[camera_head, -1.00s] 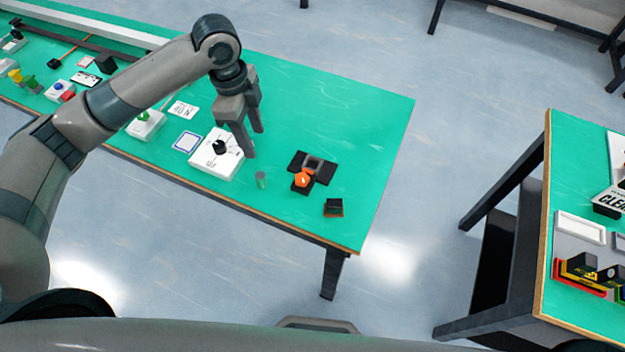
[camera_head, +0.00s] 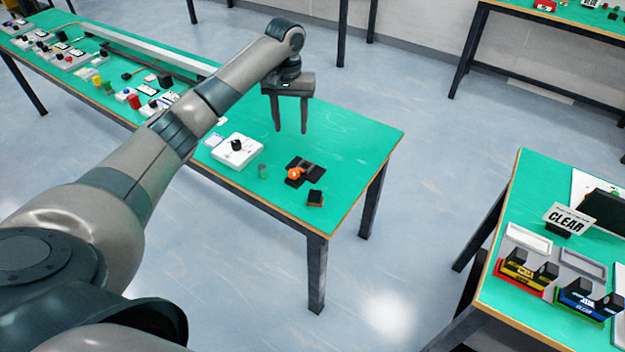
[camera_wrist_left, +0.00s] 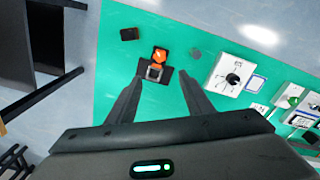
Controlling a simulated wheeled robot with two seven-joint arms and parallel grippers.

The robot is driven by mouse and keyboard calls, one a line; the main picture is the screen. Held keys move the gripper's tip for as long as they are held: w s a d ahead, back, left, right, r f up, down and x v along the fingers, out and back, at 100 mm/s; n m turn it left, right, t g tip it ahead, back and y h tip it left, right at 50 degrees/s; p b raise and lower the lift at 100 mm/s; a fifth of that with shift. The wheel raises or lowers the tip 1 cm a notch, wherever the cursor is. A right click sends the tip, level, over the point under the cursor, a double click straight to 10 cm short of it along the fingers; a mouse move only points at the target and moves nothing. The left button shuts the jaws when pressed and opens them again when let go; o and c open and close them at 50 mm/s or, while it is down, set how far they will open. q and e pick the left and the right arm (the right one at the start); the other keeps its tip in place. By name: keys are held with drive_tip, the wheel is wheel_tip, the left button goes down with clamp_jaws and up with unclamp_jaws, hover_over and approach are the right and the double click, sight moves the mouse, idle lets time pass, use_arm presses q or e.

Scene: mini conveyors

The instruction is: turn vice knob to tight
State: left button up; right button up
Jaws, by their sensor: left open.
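The vice is a small black device (camera_head: 309,164) near the right end of the green table, with an orange knob (camera_head: 294,174) on its near side. In the left wrist view the vice body (camera_wrist_left: 154,73) and its orange knob (camera_wrist_left: 160,56) lie ahead of and between the fingers. My left gripper (camera_head: 291,130) is open and empty, held above the table behind the vice. It also shows in the left wrist view (camera_wrist_left: 157,85), with its fingers spread. The knob's pointer setting is too small to read. My right gripper is not in view.
A white box with a black dial (camera_head: 238,150), a small grey cylinder (camera_head: 262,171) and a black block (camera_head: 315,198) stand near the vice. Several devices line the table's far left. A second table (camera_head: 500,262) holds a CLEAR sign (camera_head: 567,219) and coloured bins.

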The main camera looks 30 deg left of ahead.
use_arm(q)
drive_tip(key=p, duration=0.3)
approach(294, 171)
wheel_tip(294, 171, down, 8)
drive_tip(key=shift+s, duration=0.1)
drive_tip(key=shift+f, duration=0.1)
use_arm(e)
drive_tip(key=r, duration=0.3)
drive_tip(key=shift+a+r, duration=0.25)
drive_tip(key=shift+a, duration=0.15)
use_arm(q)
drive_tip(key=shift+c, duration=0.4)
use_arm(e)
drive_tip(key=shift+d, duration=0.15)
use_arm(q)
drive_tip(key=c, duration=1)
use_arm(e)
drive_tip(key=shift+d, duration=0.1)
